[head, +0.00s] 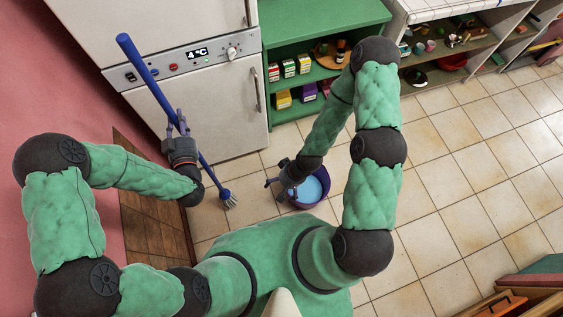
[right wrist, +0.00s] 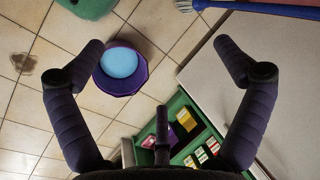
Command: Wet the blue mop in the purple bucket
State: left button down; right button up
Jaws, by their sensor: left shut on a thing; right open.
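The blue mop (head: 151,82) has a long blue handle and a small pale bristle head (head: 229,199). My left gripper (head: 177,125) is shut on its handle, and the mop hangs tilted in front of the fridge with its head left of the bucket. The purple bucket (head: 322,198) stands on the floor with light blue water in it. My right gripper (head: 275,187) is open and empty, near the bucket's left side and partly in front of it. In the right wrist view the bucket (right wrist: 143,78) lies by the left finger, and the mop head (right wrist: 185,5) shows at the top.
A white fridge (head: 205,100) stands behind the mop. A green shelf (head: 290,118) with boxes is behind the bucket, and an open shelf with pots (head: 480,45) is at the back right. A wooden panel (head: 150,215) lies at left. The tiled floor right of the bucket is clear.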

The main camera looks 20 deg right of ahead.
jog(key=w+d+f+n+h+b, duration=0.1)
jog(key=w+d+f, duration=0.3)
jog(key=f, duration=0.4)
jog(key=w+d+f+b, duration=0.2)
jog(key=w+d+f, duration=0.15)
jog(key=f, duration=0.45)
jog(key=w+d+f+n+h+b, duration=0.1)
jog(key=w+d+f, duration=0.2)
jog(key=w+f, duration=0.35)
pick_arm(q)
jog(key=d+r+n+y+b, duration=0.1)
jog(key=d+r+n+y, duration=0.3)
jog(key=d, duration=1.4)
pick_arm(e)
jog(key=d+f+h, duration=0.2)
jog(key=d+f, duration=0.6)
jog(key=d, duration=0.1)
pick_arm(q)
notch_tip(320, 180, down, 6)
jog(key=m+h+b, duration=0.1)
jog(key=m+b, duration=0.1)
jog(key=b, duration=0.5)
jog(key=shift+f+b, duration=0.2)
jog(key=shift+b, duration=0.2)
pick_arm(e)
notch_tip(320, 180, down, 10)
jog(key=shift+f+n, duration=0.15)
jog(key=shift+n, duration=0.25)
